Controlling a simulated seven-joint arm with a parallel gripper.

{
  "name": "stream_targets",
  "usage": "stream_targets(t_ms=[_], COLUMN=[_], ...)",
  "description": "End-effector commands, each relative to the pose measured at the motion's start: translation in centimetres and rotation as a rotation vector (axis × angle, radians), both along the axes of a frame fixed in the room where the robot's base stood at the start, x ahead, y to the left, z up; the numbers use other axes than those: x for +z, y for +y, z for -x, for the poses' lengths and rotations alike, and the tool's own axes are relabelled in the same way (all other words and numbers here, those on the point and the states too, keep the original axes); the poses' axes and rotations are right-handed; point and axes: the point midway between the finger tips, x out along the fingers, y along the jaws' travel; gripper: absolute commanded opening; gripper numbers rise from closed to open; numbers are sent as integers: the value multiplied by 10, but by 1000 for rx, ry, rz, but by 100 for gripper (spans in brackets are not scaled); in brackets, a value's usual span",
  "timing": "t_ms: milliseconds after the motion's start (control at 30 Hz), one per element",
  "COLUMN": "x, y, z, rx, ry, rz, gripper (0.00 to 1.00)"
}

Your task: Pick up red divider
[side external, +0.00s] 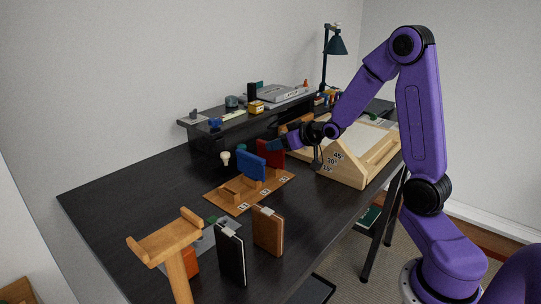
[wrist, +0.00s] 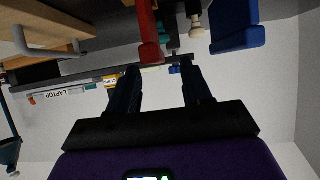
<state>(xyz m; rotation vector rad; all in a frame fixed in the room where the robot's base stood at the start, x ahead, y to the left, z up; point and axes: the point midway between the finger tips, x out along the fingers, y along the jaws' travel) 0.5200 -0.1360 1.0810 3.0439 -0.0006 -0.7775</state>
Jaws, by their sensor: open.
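The red divider (side external: 271,157) stands upright in the wooden slotted base (side external: 225,199) on the dark desk, behind the blue divider (side external: 251,165). In the wrist view the red divider (wrist: 149,32) is at the top middle, and the blue divider (wrist: 236,28) is at the top right. My gripper (side external: 275,144) is close to the red divider's upper part in the side view, partly overlapping it. In the wrist view my gripper (wrist: 159,72) has its two dark fingers spread apart with nothing held between them. The red divider shows beyond the fingertips.
A wooden angled stand (side external: 345,165) is just right of my gripper. A raised shelf (side external: 252,112) with small items and a laptop runs along the back. A black book (side external: 231,254), a brown book (side external: 268,231) and a wooden stand (side external: 167,243) are in front. The desk's left part is clear.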

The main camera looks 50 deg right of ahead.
Motion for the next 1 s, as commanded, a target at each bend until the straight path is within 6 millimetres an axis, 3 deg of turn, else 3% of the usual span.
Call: stream_targets(t_ms=[400, 700, 733, 867, 1000], x=[-23, -24, -24, -24, -24], y=[-4, -4, -4, -4, -4], z=[-38, -40, -40, -40, -40], rx=[0, 0, 0, 0, 0], ry=[1, 0, 0, 0, -1], rz=[0, 0, 0, 0, 0], gripper=[49, 49, 46, 3, 0])
